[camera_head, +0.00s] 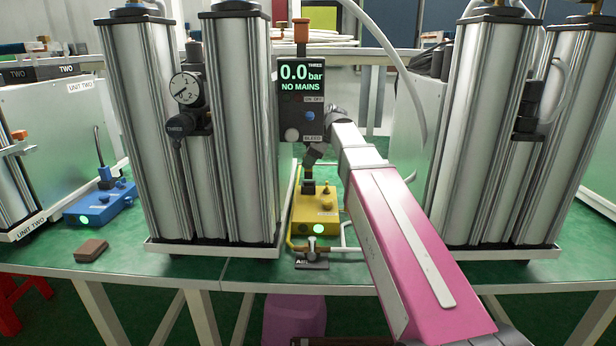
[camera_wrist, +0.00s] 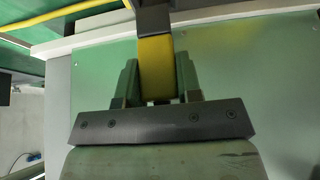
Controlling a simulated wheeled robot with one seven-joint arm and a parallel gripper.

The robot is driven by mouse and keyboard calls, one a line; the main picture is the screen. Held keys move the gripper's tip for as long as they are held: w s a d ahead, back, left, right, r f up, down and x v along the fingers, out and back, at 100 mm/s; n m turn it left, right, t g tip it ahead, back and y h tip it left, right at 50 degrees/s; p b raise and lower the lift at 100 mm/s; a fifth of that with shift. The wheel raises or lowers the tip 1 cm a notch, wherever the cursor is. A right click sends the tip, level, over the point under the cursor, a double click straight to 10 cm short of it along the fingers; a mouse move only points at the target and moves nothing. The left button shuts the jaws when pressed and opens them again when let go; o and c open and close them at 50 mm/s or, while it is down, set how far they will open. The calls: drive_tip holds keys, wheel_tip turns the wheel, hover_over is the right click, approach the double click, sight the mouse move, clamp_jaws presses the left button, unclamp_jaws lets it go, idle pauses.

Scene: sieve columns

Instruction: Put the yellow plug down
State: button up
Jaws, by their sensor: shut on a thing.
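In the wrist view, a yellow block, which I take for the yellow plug (camera_wrist: 155,72), sits between the two fingers of my gripper (camera_wrist: 158,84). My gripper is shut on it. A dark part covers the plug's upper end in that view. In the head view, my gripper (camera_head: 316,153) is small and dark, just below the black panel and above the yellow box (camera_head: 318,213). The plug cannot be made out there. The yellow box has a lit green lamp and stands on the green bench (camera_head: 215,268).
Silver columns stand close on the left (camera_head: 240,130) and right (camera_head: 460,130). The black panel (camera_head: 301,98) reads 0.0 bar, NO MAINS. A small valve (camera_head: 312,250) is in front of the yellow box. A blue box (camera_head: 100,203) and brown block (camera_head: 91,250) lie left. The bench's front left is mostly clear.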

sight(308, 174)
drive_tip(key=shift+f, duration=2.55)
drive_tip(key=shift+f, duration=0.1)
drive_tip(key=o, duration=0.9)
drive_tip(key=shift+v, duration=6.15)
drive_tip(key=shift+a, duration=0.1)
